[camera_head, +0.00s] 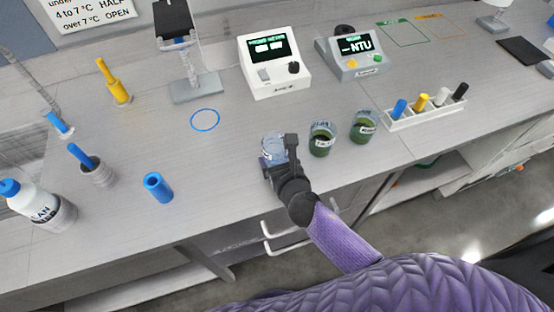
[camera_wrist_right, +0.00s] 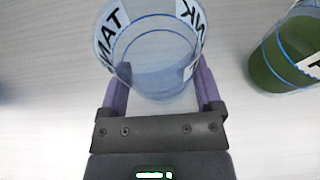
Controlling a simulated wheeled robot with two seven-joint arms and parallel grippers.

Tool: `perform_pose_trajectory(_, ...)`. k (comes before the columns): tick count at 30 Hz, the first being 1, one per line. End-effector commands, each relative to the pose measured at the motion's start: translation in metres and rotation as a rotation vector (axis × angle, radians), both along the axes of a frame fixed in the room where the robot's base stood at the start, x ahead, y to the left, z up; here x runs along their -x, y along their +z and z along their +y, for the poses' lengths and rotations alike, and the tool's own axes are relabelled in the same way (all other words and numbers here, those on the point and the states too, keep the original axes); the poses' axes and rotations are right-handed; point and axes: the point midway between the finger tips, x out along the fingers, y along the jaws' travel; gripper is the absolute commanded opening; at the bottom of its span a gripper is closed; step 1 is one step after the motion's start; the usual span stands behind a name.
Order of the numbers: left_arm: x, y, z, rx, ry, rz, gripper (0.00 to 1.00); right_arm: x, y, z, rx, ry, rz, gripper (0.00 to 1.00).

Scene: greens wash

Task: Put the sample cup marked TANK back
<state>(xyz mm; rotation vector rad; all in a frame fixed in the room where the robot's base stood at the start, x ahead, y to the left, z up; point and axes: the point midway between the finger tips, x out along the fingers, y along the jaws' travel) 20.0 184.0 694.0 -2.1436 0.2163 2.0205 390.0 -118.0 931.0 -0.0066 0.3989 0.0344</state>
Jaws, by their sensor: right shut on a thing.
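The clear sample cup marked TANK (camera_head: 272,146) is in my right gripper (camera_head: 281,166), near the front edge of the bench in the head view. In the right wrist view the cup (camera_wrist_right: 155,60) stands between the two fingers of my right gripper (camera_wrist_right: 160,92), its TANK label readable and its contents clear. Whether its base touches the bench cannot be told. A blue ring (camera_head: 205,120) is drawn on the bench to the left and behind the cup. My left gripper is not in view.
Two cups of green liquid (camera_head: 321,140) (camera_head: 363,126) stand just right of the held cup; one also shows in the wrist view (camera_wrist_right: 285,60). A marker rack (camera_head: 425,117) is further right. Meters (camera_head: 273,65) (camera_head: 350,52) stand behind. A blue cylinder (camera_head: 157,187) stands left.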

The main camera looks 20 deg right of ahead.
Motion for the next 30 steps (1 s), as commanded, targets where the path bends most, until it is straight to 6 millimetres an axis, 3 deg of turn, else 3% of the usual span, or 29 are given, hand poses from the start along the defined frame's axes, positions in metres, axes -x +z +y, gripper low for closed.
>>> perform_pose_trajectory(2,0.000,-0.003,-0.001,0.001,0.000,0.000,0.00,0.000,-0.003,0.000,0.001,0.000,0.000,0.21)
perform_pose_trajectory(3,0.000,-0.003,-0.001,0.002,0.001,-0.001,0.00,0.000,-0.003,0.000,0.001,0.000,0.000,0.87)
perform_pose_trajectory(5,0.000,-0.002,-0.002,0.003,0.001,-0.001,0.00,0.000,-0.003,0.000,0.000,0.000,0.000,1.00)
perform_pose_trajectory(14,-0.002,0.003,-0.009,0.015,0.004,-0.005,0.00,0.000,0.004,0.000,0.000,0.000,-0.001,1.00)
perform_pose_trajectory(17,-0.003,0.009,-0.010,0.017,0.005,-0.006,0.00,0.016,0.010,-0.001,0.001,0.001,0.001,1.00)
perform_pose_trajectory(27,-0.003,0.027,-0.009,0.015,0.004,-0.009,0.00,0.093,0.041,-0.003,-0.001,0.000,0.002,1.00)
perform_pose_trajectory(30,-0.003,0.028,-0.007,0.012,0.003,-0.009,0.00,0.105,0.046,-0.004,0.000,0.000,0.001,1.00)
